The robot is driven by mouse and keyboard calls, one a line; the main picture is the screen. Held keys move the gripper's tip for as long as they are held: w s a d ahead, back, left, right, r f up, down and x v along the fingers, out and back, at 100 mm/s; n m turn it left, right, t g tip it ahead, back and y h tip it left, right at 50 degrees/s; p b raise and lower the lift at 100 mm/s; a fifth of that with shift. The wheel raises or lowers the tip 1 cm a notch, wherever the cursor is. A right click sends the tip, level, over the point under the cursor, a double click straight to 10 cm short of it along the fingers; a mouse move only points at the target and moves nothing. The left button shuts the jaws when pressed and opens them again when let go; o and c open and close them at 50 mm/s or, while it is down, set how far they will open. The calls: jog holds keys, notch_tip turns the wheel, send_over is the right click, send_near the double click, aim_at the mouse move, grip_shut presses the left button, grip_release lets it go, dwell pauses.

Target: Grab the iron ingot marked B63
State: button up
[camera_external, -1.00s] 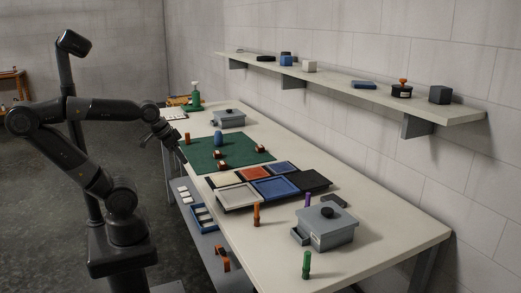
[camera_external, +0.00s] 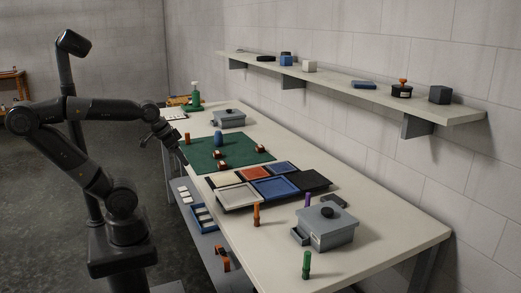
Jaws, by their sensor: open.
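No marking B63 can be read at this size, so I cannot tell which thing is the iron ingot. Small dark and reddish pieces lie on the green mat (camera_external: 205,168): one near its middle (camera_external: 220,153), one nearer the front (camera_external: 221,167) and one toward its right side (camera_external: 262,149). A blue rounded object (camera_external: 218,139) stands toward the back of the mat. My gripper (camera_external: 176,142) is open, above the left edge of the table near the mat, apart from these pieces. Its fingers are small and dark here.
Trays (camera_external: 240,196) sit mid-table. A grey lidded box (camera_external: 326,231), orange peg (camera_external: 256,214) and green peg (camera_external: 306,265) stand toward the near end. Another grey box (camera_external: 228,120) and a green bottle (camera_external: 195,97) are farther back. A wall shelf (camera_external: 330,83) holds several small objects.

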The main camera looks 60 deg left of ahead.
jog(key=w+a+r, duration=0.3)
jog(key=w+r, duration=0.1)
jog(key=w, duration=0.4)
jog(key=w+a+r, duration=0.2)
jog(key=w+r, duration=0.2)
jog(key=w, duration=0.4)
jog(key=g, duration=0.1)
send_over(260, 146)
jog(key=s, duration=0.2)
jog(key=shift+m, duration=0.4)
jog(key=f, duration=2)
jog(key=shift+d+f, duration=0.25)
jog(key=shift+f, duration=0.05)
jog(key=x, duration=0.5)
jog(key=shift+s+a+f, duration=0.15)
jog(key=shift+s+f, duration=0.1)
jog(key=shift+s, duration=0.15)
jog(key=shift+r, duration=0.15)
jog(key=c, duration=1.4)
